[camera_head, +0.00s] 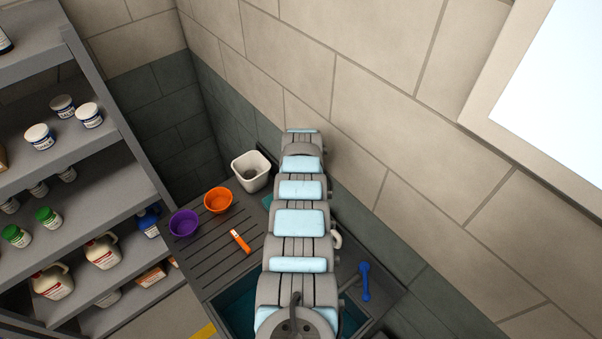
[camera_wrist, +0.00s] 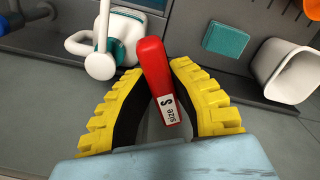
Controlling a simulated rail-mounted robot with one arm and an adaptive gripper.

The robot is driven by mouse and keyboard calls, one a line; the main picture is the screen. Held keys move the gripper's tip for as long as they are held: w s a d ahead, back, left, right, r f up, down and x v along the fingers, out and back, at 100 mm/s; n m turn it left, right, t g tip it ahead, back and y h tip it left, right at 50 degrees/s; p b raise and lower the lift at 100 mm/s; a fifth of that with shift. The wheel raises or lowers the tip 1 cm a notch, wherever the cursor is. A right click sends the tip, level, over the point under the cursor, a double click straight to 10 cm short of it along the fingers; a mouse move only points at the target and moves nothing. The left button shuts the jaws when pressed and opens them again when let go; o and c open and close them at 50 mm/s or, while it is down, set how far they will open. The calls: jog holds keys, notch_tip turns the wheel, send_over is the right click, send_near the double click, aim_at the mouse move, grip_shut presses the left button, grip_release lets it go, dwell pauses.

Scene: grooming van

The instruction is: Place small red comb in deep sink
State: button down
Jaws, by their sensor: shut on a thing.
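My gripper (camera_wrist: 182,68), with yellow ribbed fingers, is shut on the small red comb (camera_wrist: 155,62) in the wrist view. The comb's red end with a white "size S" label shows between the fingers; the rest of it is hidden. In the head view, the sink (camera_head: 232,307) is a basin with a dark teal inside at the bottom, partly covered by my arm. My arm reaches past the sink toward the back wall, and the gripper and comb are hidden there. I cannot tell from the wrist view that the comb is over the basin.
A ridged drainboard left of the sink holds a purple bowl (camera_head: 184,223), an orange bowl (camera_head: 218,201) and an orange item (camera_head: 240,241). A white bin (camera_head: 251,171) stands behind. A blue-handled item (camera_head: 365,281) is at right. A teal block (camera_wrist: 226,40) lies near the white bin.

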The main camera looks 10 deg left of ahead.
jog(key=shift+w+d+r, duration=0.15)
jog(key=shift+d+r, duration=0.4)
jog(key=shift+r, duration=0.15)
dwell(1.0)
jog(key=shift+d+r, duration=0.35)
jog(key=shift+r, duration=0.25)
dwell(0.6)
jog(key=shift+d+r+m, duration=0.3)
jog(key=shift+d+r, duration=0.05)
jog(key=shift+r, duration=0.05)
jog(key=shift+w+r, duration=0.1)
jog(key=shift+r, duration=0.25)
jog(key=shift+d+r, duration=0.25)
jog(key=shift+d, duration=0.05)
jog(key=shift+s+d+r, duration=0.15)
jog(key=shift+s+r, duration=0.05)
dwell(0.4)
jog(key=shift+w+r, duration=0.1)
jog(key=shift+r, duration=0.15)
jog(key=shift+d+r, duration=0.1)
jog(key=shift+s+r, duration=0.2)
jog(key=shift+r, duration=0.1)
